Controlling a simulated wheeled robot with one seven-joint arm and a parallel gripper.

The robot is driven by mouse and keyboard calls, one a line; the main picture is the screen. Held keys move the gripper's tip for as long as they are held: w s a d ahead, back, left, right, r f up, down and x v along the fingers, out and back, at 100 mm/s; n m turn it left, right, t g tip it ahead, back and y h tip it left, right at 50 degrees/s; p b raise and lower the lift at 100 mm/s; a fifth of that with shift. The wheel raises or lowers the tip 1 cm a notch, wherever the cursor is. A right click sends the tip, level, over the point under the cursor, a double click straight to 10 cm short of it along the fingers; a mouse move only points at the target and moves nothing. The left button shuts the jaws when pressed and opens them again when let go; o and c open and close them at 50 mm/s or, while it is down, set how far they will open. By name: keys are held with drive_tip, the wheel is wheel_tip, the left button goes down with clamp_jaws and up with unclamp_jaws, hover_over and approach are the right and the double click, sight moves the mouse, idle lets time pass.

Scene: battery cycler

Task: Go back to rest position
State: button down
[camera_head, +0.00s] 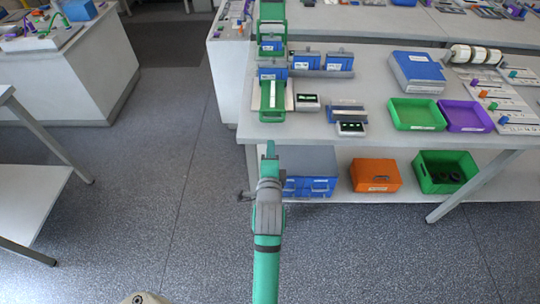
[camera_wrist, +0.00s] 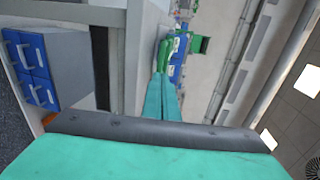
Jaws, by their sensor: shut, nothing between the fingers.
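My gripper (camera_head: 270,146) points away from me in the head view, just in front of the near edge of the workbench (camera_head: 385,150). Its teal fingers also show in the wrist view (camera_wrist: 166,78), pressed together with nothing between them. Beyond the bench edge stands a green battery cycler fixture (camera_head: 272,98) with a blue block (camera_head: 271,72) in it. My gripper appears apart from the fixture and the bench.
Blue blocks (camera_head: 339,62), small displays (camera_head: 308,102), a blue case (camera_head: 417,70), a green tray (camera_head: 416,113) and a purple tray (camera_head: 465,116) sit on the bench. Below are blue drawers (camera_head: 308,187), an orange box (camera_head: 375,175) and a green crate (camera_head: 446,185). The floor (camera_head: 160,190) to the left is clear.

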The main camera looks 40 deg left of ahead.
drive_tip(key=shift+v, duration=1.55)
drive_tip(key=s+d+f+n+t+h, duration=0.1)
drive_tip(key=s+d+f+n, duration=0.1)
drive_tip(key=s+d+f, duration=0.35)
drive_tip(key=s+d+f+n+h, duration=0.2)
drive_tip(key=d, duration=0.6)
drive_tip(key=s+d+f+n+t+h, duration=0.1)
drive_tip(key=s+d+f+n, duration=0.2)
drive_tip(key=d, duration=0.4)
drive_tip(key=s+d+r+n+h, duration=0.1)
drive_tip(key=s+d, duration=0.3)
drive_tip(key=s, duration=0.5)
drive_tip(key=s+d+r+n+h, duration=0.1)
drive_tip(key=s+d+n+h, duration=0.2)
drive_tip(key=s, duration=0.7)
drive_tip(key=shift+s+d+h, duration=0.25)
drive_tip(key=shift+d+h, duration=0.15)
drive_tip(key=shift+d, duration=0.75)
